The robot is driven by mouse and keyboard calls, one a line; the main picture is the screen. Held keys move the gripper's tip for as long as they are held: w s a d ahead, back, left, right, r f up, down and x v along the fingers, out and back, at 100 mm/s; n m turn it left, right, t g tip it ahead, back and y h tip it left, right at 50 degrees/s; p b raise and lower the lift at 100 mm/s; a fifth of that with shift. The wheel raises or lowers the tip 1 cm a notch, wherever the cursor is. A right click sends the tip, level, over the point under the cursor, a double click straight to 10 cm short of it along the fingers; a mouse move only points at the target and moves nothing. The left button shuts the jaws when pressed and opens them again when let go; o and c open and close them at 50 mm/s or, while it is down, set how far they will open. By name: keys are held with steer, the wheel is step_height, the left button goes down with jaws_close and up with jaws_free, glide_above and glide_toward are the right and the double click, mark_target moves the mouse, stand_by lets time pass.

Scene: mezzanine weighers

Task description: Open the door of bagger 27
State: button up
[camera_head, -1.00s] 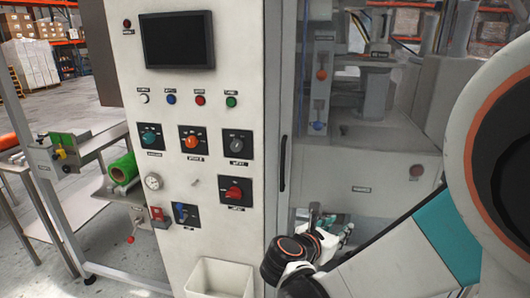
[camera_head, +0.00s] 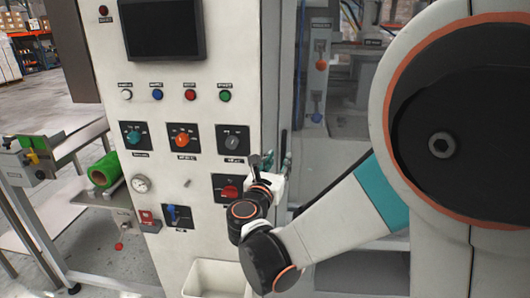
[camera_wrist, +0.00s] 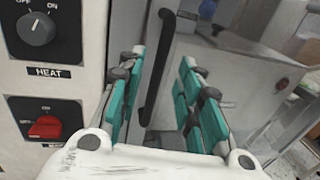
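The bagger's door (camera_head: 328,165) is a clear panel in a grey frame to the right of the white control panel, and it looks shut. Its handle (camera_wrist: 158,70) is a black upright bar, seen in the wrist view between my two teal fingers. My gripper (camera_wrist: 163,62) is open, with a finger on each side of the handle in the picture and a gap on both sides. I cannot tell whether the fingertips reach past the bar. In the head view my gripper (camera_head: 281,160) is at the door's left edge, and my wrist hides the handle's lower part.
The white control panel (camera_head: 205,105) stands just left of my gripper, with a HEAT knob (camera_wrist: 37,30) and a red switch (camera_wrist: 46,126) close by. A white bin (camera_head: 218,280) hangs low on it. A table with a green roll (camera_head: 105,170) is at the left.

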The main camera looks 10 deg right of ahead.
mark_target(283, 155)
steer(key=b+x, duration=0.1)
steer(key=x, duration=0.5)
steer(key=shift+d, duration=0.1)
jaws_close()
